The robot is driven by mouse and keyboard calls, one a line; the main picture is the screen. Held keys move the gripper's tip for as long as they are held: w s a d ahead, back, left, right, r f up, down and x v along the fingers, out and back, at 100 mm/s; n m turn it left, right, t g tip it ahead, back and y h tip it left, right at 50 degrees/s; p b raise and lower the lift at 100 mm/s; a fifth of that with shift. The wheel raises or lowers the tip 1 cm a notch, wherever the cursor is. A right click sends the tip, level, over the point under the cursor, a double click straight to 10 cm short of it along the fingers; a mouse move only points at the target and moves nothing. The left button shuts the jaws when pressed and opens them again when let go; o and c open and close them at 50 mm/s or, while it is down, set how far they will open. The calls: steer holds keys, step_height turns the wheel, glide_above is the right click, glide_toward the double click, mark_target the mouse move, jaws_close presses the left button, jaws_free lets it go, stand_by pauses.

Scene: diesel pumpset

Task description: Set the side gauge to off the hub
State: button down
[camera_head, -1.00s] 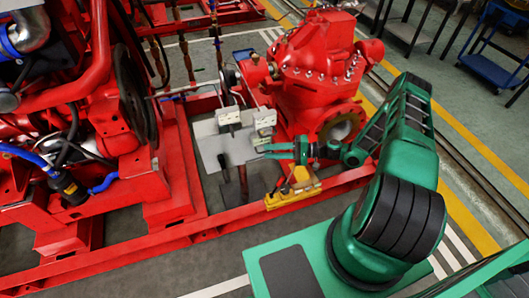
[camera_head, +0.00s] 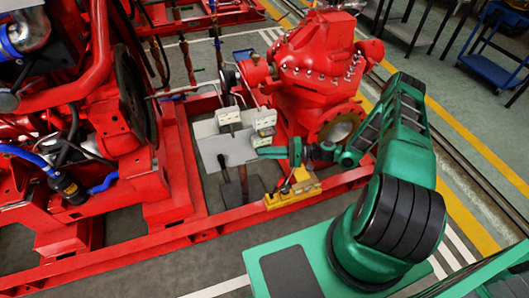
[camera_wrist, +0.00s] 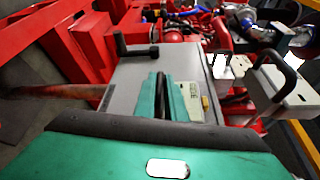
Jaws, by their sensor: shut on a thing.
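My gripper (camera_head: 262,152) reaches in from the right, green fingers together, beside a small pale box (camera_head: 261,139) that I take for the side gauge. In the wrist view the green fingers (camera_wrist: 165,85) are closed together, with the pale, lettered face of a box (camera_wrist: 193,92) against the right one. The fingers hide most of what they grip. Above it in the head view are two white boxes, one on the left (camera_head: 228,117) and one on the right (camera_head: 264,118), on thin arms. The hub and any contact with it are too small to tell.
A red pump (camera_head: 318,60) stands just behind the gripper. The red engine (camera_head: 75,95) with a dark wheel is on the left. A grey plate (camera_head: 212,148) lies behind the fingertips. A yellow block (camera_head: 292,194) sits on the red frame rail (camera_head: 205,222) below the gripper.

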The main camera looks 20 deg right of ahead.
steer(key=s, duration=0.4)
steer(key=shift+s+f, duration=0.2)
steer(key=shift+f, duration=0.1)
steer(key=c, duration=1.9)
jaws_free()
steer(key=shift+r, duration=0.1)
steer(key=shift+w, duration=0.1)
steer(key=f+v, duration=0.1)
steer(key=v, duration=0.9)
steer(key=shift+d+r, duration=0.4)
steer(key=shift+r, duration=0.15)
